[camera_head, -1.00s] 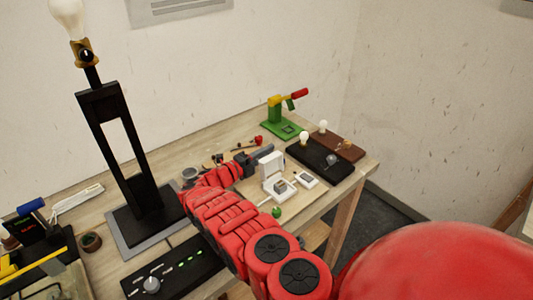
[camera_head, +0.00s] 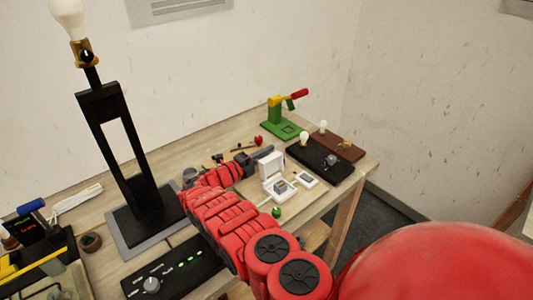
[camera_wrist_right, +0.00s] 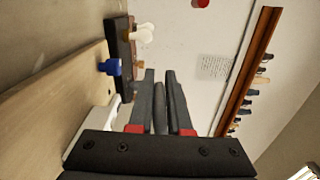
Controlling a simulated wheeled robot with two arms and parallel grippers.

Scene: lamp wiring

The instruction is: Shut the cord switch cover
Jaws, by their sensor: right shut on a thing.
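The white cord switch (camera_head: 279,188) lies on the table with its cover (camera_head: 271,164) standing open and upright at the back. My right gripper (camera_head: 266,151) is just behind and left of the cover; I cannot tell whether it touches it. In the right wrist view my right gripper (camera_wrist_right: 162,78) has its dark fingers close together around a narrow dark grey piece (camera_wrist_right: 160,112), which I cannot identify. A white part (camera_wrist_right: 91,130), perhaps the switch, shows at left, partly hidden by the gripper body. My left gripper is not in view.
A black bulb tray (camera_head: 322,160) and green stand (camera_head: 281,124) are behind and to the right. A tall black lamp (camera_head: 126,150) stands at left.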

